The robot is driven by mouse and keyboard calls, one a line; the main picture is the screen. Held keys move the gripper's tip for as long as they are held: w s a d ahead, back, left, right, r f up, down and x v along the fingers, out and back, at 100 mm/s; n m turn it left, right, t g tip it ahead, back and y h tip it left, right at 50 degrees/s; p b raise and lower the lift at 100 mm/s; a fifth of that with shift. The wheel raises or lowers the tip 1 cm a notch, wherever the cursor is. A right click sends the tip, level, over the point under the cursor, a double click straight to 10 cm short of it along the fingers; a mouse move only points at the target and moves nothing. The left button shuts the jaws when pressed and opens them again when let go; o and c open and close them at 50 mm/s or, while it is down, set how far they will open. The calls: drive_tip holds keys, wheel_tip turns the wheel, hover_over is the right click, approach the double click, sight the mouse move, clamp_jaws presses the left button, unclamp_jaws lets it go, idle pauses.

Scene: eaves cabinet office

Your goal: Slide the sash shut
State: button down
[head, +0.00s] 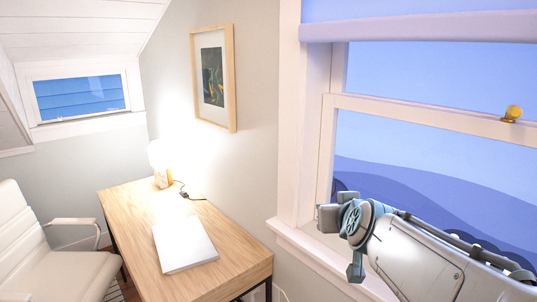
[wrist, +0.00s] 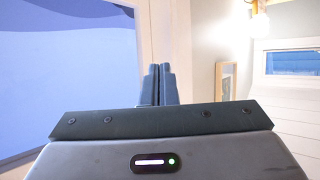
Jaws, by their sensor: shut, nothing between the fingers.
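The window sash (head: 430,113) is in the right of the head view, a pale frame with a horizontal rail and a round brass knob (head: 513,113) on it. Its lower edge is out of view, so I cannot tell how far it stands open. My gripper (wrist: 158,85) is shut and empty in the wrist view, which is upside down. Its fingertips show against the pale window frame (wrist: 150,35), with the window pane (wrist: 65,80) to the left. I cannot tell whether they touch anything. In the head view my arm crosses the lower part of the window.
A wooden desk (head: 222,232) with a white laptop-like slab (head: 184,244) and a lit lamp (head: 160,160) stands left of the window. A white chair (head: 45,250) is beside it. A framed picture (head: 213,78) hangs above. A blind (head: 420,27) covers the window top.

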drive_tip(key=s+f+g, duration=1)
drive_tip(key=s+f, duration=0.5)
drive_tip(key=s, duration=0.4)
drive_tip(key=shift+s+d+f, duration=0.2)
drive_tip(key=shift+s+d, duration=0.1)
drive_tip(key=shift+s, duration=0.05)
